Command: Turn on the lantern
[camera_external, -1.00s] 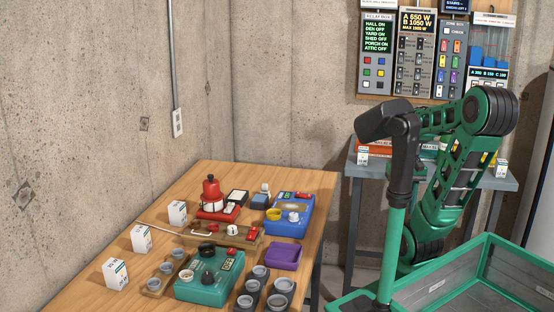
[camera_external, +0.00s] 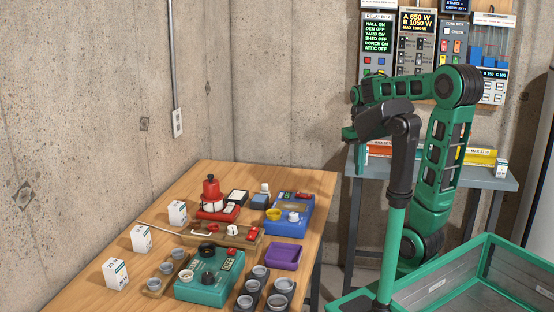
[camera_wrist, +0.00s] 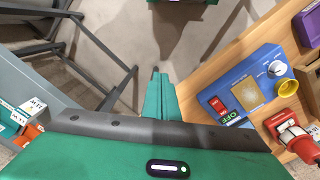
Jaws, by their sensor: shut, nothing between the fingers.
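The red lantern (camera_external: 211,188), with a pale middle band, stands upright on a red base (camera_external: 218,215) at the back of the wooden table. Part of it shows at the right edge of the wrist view (camera_wrist: 289,117). I cannot tell whether it is lit. My gripper (camera_wrist: 159,76) has teal fingers closed together, with nothing between them. It hangs over the floor beside the table, apart from the lantern. In the outside view it is mostly hidden behind the dark head of my column.
A blue device (camera_external: 288,231) with a red switch and a display reading OFF (camera_wrist: 235,117) lies beside the lantern. A purple tray (camera_external: 285,255), a teal device (camera_external: 209,284) and cups crowd the table. A grey bench (camera_external: 485,180) stands under wall panels.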

